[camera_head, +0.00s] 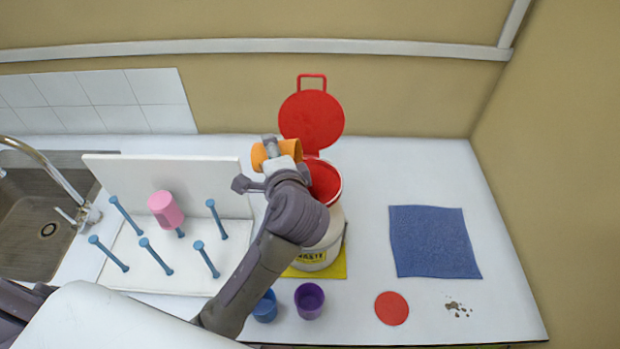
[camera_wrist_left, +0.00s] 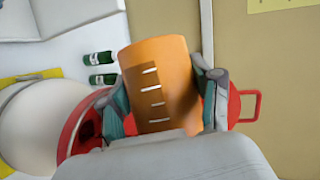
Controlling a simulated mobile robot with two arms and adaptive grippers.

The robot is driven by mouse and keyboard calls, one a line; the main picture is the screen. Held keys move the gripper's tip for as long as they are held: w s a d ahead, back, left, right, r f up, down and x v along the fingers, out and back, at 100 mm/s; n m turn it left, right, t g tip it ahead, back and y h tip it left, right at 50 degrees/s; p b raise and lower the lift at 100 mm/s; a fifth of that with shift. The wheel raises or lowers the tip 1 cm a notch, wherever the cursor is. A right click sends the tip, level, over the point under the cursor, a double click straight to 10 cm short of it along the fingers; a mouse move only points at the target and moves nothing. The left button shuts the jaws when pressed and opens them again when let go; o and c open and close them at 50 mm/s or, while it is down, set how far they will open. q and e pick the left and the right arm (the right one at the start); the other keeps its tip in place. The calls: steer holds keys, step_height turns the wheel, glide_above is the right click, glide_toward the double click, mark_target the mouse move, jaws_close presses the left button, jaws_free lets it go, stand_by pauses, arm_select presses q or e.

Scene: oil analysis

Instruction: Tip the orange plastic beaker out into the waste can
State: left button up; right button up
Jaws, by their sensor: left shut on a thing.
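The orange beaker (camera_head: 289,149) is held by my left gripper (camera_head: 271,157) over the back left of the waste can. In the left wrist view the beaker (camera_wrist_left: 157,88) sits between both fingers (camera_wrist_left: 165,98), with white marks on its side; in the head view it lies tilted on its side. Its contents cannot be seen. The waste can (camera_head: 318,257) is white with a "WASTE" label and a red rim, and its red lid (camera_head: 311,118) stands open behind. My left arm hides part of the can. My right gripper is not in view.
A white drying rack (camera_head: 119,271) with blue pegs and a pink beaker (camera_head: 165,209) stands left. A blue cup (camera_head: 265,307) and purple cup (camera_head: 309,300) are in front. A blue cloth (camera_head: 432,241), red disc (camera_head: 391,308) and brown crumbs (camera_head: 457,308) lie right.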

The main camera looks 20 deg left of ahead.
arm_select(q)
steer(key=shift+w+d+r+m+y, duration=0.1)
steer(key=shift+d+r+m+y, duration=0.2)
steer(key=shift+r+m+y, duration=0.25)
stand_by(0.8)
steer(key=shift+d+f+m+y, duration=0.15)
steer(key=shift+f+m+y, duration=0.1)
steer(key=shift+f+m, duration=0.1)
